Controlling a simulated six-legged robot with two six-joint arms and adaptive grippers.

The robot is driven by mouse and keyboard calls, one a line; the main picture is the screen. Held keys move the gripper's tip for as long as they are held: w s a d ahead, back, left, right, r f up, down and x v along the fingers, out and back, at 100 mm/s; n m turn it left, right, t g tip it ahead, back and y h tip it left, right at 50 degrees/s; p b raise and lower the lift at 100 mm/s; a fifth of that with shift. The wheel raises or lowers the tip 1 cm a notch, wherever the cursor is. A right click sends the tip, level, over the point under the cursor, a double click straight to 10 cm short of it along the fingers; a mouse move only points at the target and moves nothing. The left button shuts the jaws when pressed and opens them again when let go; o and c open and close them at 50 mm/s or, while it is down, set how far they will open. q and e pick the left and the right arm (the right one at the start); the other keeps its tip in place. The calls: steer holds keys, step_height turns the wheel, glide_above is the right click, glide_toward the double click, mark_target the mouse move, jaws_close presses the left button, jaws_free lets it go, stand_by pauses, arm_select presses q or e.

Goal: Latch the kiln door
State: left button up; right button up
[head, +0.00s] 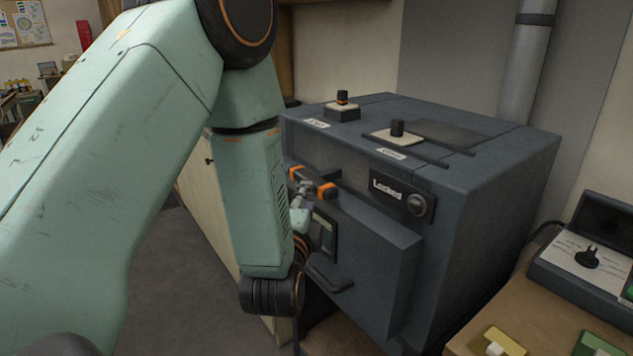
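The kiln (480,240) is a dark blue-grey box in the middle right of the head view. Its door (375,265) is on the front and looks closed, with a dark bar handle (330,280) low on it. A small panel (387,190) above the door reads "Locked" and has a round knob. A short dark latch bar with orange bands (327,191) sits at the door's upper left. My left gripper (305,188) reaches up to this bar and overlaps its middle. Its fingers are small and partly hidden, so its grip is unclear. My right gripper is out of view.
Two black knobs on small bases (397,129) stand on the kiln's top. A wooden table (460,345) at the lower right holds a dial box (587,258) and yellow and green blocks. My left arm covers the left side. Floor shows below it.

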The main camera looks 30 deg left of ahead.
arm_select(q)
steer(key=shift+m, duration=0.3)
steer(key=x, duration=0.7)
steer(key=shift+s+a, duration=0.1)
steer(key=shift+a, duration=0.15)
steer(key=shift+w+a, duration=0.3)
steer(key=shift+w, duration=0.1)
steer(key=shift+d, duration=0.25)
steer(key=shift+a, duration=0.15)
steer(key=c, duration=0.4)
jaws_close()
